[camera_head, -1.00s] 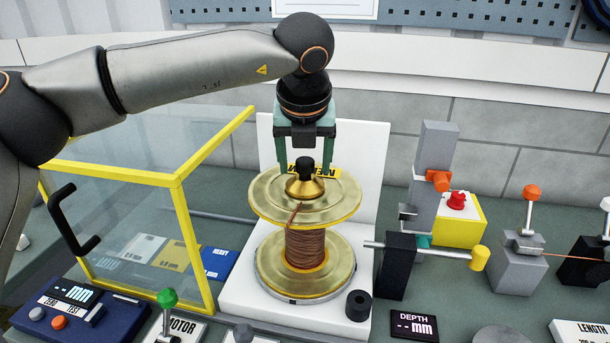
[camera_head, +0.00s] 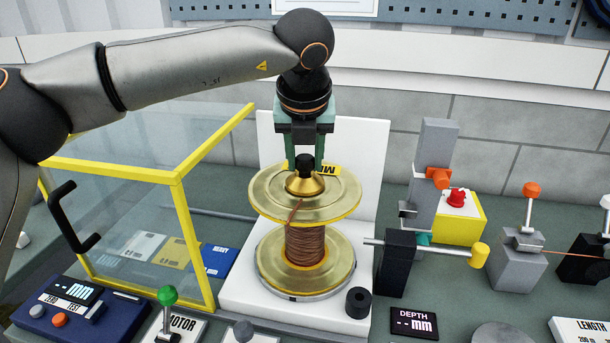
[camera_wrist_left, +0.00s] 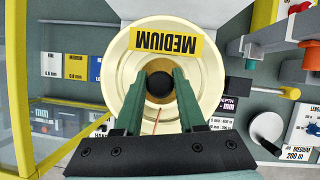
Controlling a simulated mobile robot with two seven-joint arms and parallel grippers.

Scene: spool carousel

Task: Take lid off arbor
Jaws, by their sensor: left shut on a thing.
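A brass-coloured conical lid (camera_head: 305,185) with a black knob (camera_head: 304,162) sits on the arbor at the top centre of the spool. The spool (camera_head: 335,198) stands upright, with brass flanges and copper wire wound between them. My left gripper (camera_head: 305,160) points straight down over the spool, its green fingers shut on the black knob. The arbor itself is hidden. My right gripper is not in view.
A clear guard with a yellow frame (camera_head: 182,225) stands open at the left. A white back plate (camera_head: 375,150) rises behind the spool. A black collar (camera_head: 358,303) lies at the front right of the white base. Wire-guide posts (camera_head: 430,165) stand to the right.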

